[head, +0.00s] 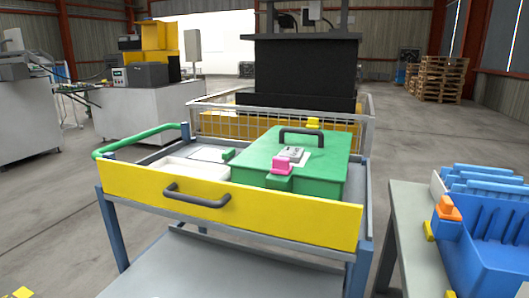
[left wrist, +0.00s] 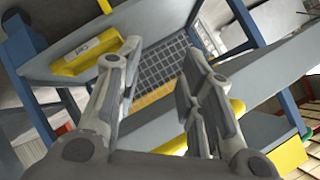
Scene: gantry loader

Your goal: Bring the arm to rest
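My left gripper (left wrist: 162,54) shows only in the left wrist view. Its two grey fingers are spread apart. No held object shows between them; wire mesh and a grey rail show in the gap behind. Neither of my arms shows in the head view, and my right gripper is in neither view.
A cart with a yellow front panel (head: 130,187) stands ahead, carrying a green case (head: 330,170) and a white tray (head: 190,170). A table (head: 407,225) with a blue bin (head: 490,240) stands at right. A labelled yellow object (left wrist: 85,56) lies near the left finger in the wrist view.

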